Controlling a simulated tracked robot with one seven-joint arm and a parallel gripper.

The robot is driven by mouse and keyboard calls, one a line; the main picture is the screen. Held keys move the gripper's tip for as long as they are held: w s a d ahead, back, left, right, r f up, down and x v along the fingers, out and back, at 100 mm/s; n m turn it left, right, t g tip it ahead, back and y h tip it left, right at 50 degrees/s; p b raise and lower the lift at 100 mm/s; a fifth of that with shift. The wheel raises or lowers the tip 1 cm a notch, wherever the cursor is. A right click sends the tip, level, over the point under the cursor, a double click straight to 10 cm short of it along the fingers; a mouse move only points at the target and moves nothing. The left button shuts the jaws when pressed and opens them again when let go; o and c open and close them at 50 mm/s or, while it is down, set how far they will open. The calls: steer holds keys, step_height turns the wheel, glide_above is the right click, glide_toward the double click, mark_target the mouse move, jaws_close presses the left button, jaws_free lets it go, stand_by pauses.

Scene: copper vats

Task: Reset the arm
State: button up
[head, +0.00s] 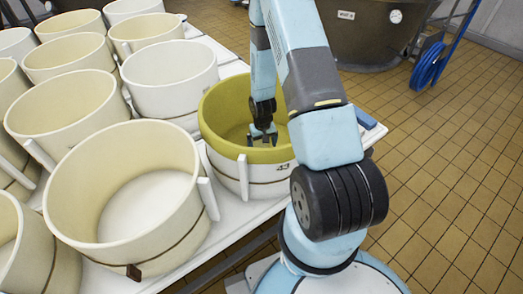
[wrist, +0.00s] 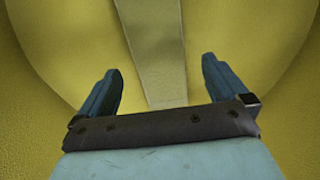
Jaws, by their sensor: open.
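My gripper (head: 262,138) points down inside the mouth of a tub with a yellow inside (head: 222,108), on the right side of the group of tubs. The gripper's fingers are apart with nothing between them. In the wrist view, my gripper (wrist: 162,85) shows two spread blue fingers in front of the yellow inner surface (wrist: 60,50) of the tub. A paler strip (wrist: 155,50) runs down the middle between the fingers. I cannot tell whether the fingertips touch the tub.
Several empty cream tubs (head: 125,185) stand close together on a white table (head: 228,225) at the left. A dark vat (head: 365,35) stands at the back. A blue hose (head: 430,66) hangs at the far right. The tiled floor (head: 450,160) at the right is clear.

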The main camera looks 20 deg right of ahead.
steer(key=shift+d+r, duration=0.1)
steer(key=shift+r, duration=1.7)
steer(key=shift+s, duration=0.1)
